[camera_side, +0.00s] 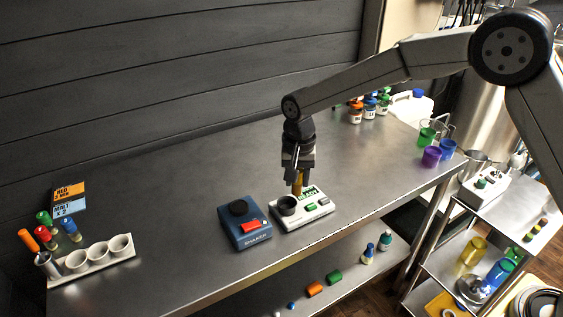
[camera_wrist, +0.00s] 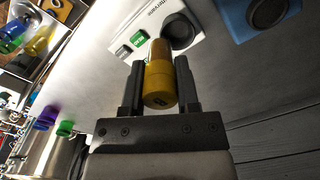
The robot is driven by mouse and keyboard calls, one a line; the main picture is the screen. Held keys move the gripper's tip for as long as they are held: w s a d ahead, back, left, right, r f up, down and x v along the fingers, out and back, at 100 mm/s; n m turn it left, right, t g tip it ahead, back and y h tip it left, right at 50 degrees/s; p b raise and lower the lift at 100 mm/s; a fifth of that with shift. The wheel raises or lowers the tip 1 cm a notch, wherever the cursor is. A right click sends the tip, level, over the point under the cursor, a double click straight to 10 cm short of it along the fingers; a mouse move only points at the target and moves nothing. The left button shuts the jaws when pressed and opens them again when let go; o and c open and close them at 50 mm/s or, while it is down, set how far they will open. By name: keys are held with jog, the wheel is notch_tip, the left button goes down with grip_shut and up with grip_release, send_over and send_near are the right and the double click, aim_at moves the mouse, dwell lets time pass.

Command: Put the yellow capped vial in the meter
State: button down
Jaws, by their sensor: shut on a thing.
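My gripper (camera_side: 297,172) is shut on the yellow capped vial (camera_side: 297,187). In the wrist view the vial (camera_wrist: 158,82) sits between the two fingers of my gripper (camera_wrist: 159,85), its yellow cap toward the camera. The white meter (camera_side: 318,209) lies on the steel table just below and beside the vial in the side view. Its round dark well (camera_side: 287,206) looks empty and is a little to the left of the vial. The meter (camera_wrist: 128,26) and its well (camera_wrist: 181,31) also show in the wrist view. The vial's lower end is partly hidden against the meter.
A blue shaker (camera_side: 244,226) with a red button stands close left of the meter. Coloured bottles (camera_side: 369,107) stand at the back right. The table (camera_side: 170,200) between is clear.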

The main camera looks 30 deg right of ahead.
jog(key=shift+w+a+f, duration=0.15)
jog(key=shift+w+f, duration=0.5)
jog(key=shift+f, duration=0.1)
jog(key=shift+w+a+f, duration=0.15)
jog(key=shift+w+f, duration=0.45)
jog(key=shift+f, duration=0.15)
jog(key=shift+w+f, duration=0.15)
jog(key=shift+f, duration=0.1)
jog(key=shift+w+a+f, duration=0.1)
jog(key=shift+f, duration=1.5)
jog(key=shift+f, duration=0.3)
jog(key=shift+c, duration=1.7)
grip_release()
notch_tip(320, 180, up, 13)
jog(key=shift+f, duration=0.15)
